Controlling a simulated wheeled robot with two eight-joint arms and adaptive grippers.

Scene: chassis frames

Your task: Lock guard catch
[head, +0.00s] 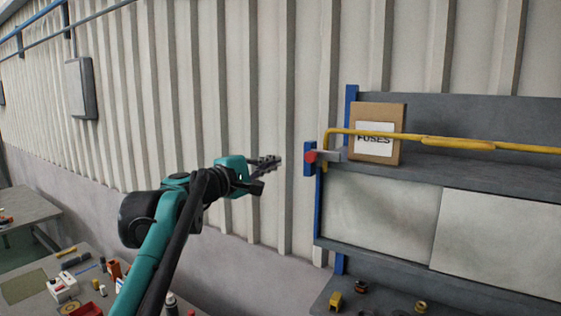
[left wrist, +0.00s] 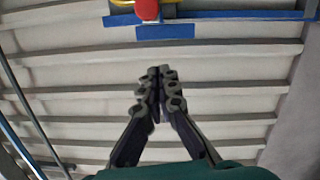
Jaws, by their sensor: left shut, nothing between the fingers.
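The guard catch has a red knob (head: 311,156) with a short pale lever (head: 328,156) reaching right from it, on a blue bracket (head: 308,168) at the shelf's left end. A yellow guard bar (head: 458,144) runs across the shelf front, and its bent left end comes down by the catch. My left gripper (head: 272,163) is shut and empty, left of the knob and apart from it. In the left wrist view the closed fingers (left wrist: 158,72) point toward the red knob (left wrist: 147,9) at the top edge. My right gripper is out of view.
A cardboard FUSES box (head: 375,117) stands on the shelf behind the bar. Pale panels (head: 490,240) hang below the shelf. A lower bench (head: 330,298) holds small parts. A cluttered table (head: 32,292) is at bottom left. The space between gripper and catch is clear.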

